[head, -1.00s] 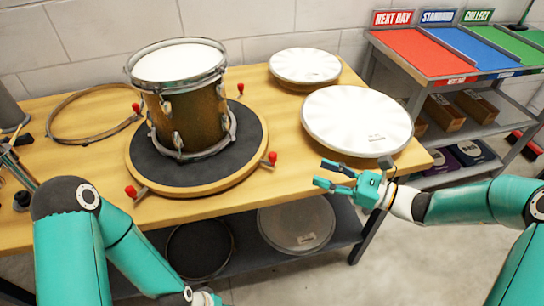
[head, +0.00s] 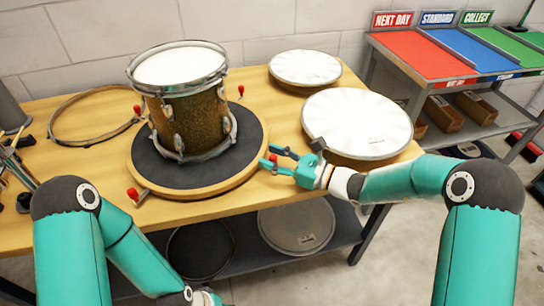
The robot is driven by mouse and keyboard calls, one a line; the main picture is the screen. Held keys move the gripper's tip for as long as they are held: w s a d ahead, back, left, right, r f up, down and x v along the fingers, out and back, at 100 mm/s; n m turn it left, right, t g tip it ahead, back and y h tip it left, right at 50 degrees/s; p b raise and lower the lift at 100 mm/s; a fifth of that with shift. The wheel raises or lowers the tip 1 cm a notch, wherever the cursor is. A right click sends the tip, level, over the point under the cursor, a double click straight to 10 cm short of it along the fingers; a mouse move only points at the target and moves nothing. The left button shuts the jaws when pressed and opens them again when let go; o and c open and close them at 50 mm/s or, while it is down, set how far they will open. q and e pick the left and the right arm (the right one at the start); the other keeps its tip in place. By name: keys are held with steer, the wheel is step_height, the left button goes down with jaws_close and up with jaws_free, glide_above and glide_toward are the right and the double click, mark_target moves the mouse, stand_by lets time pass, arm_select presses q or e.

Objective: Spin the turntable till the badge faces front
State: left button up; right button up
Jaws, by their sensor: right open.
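The turntable (head: 222,176) is a round wooden disc with a dark top and red-knobbed handles around its edge. A brown sparkly drum (head: 200,122) with a white head and metal hoops stands upright on it. No badge shows on the drum's visible side. My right gripper (head: 271,161) is open at the turntable's right edge, its fingers on either side of a red knob (head: 273,158). I cannot tell whether they touch it. Another red knob (head: 132,194) is at the front left. Only the base of my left gripper (head: 207,298) shows at the bottom edge; its fingers are hidden.
Two white drumheads (head: 357,120) (head: 305,67) lie to the right on the wooden bench (head: 70,205). A loose hoop (head: 92,141) lies at the back left. A rack with red (head: 420,52), blue and green trays stands at the right. A lower shelf holds more round heads (head: 297,226).

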jaws_close()
steer(key=shift+s+a, duration=0.1)
steer(key=shift+a, duration=0.05)
stand_by(0.4)
